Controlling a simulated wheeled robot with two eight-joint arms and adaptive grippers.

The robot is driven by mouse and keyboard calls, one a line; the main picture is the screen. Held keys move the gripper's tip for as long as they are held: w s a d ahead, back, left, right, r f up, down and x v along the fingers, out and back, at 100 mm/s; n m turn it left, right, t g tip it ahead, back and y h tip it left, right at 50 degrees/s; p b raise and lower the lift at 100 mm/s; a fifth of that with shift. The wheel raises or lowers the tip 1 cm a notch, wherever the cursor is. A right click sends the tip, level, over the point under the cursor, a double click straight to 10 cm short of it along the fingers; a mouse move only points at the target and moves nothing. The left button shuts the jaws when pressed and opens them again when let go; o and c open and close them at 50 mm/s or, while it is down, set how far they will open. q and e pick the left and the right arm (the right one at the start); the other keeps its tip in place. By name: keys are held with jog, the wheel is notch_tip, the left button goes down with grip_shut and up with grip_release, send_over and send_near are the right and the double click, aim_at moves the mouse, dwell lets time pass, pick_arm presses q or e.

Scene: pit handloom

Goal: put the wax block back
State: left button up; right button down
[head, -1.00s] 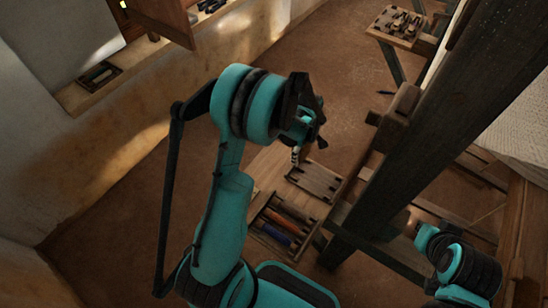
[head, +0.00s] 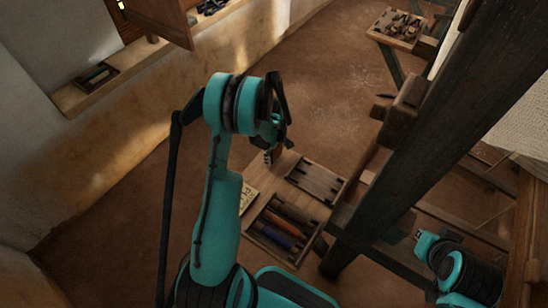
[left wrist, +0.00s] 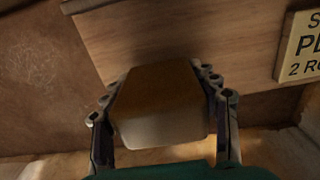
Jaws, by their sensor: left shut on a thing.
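The wax block (left wrist: 160,105), a tan block with a paler end, is between the two fingers of my left gripper (left wrist: 165,120) in the left wrist view. The fingers are shut on its sides. In the head view my left gripper (head: 268,155) is over the far left part of a low wooden bench (head: 270,178). The block is too small and dark there to make out well. A small lettered plate (head: 248,197) lies on the bench's left side; it also shows in the left wrist view (left wrist: 300,46).
A tray of coloured rods (head: 283,225) and a shallow wooden tray (head: 316,180) sit on the bench. A thick dark loom post (head: 425,125) stands to its right. Bare floor (head: 320,90) lies beyond the bench.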

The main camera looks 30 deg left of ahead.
pick_arm(q)
jog(key=shift+f, duration=0.75)
jog(key=shift+r, duration=0.1)
jog(key=o, duration=1.5)
jog(key=shift+o, duration=0.2)
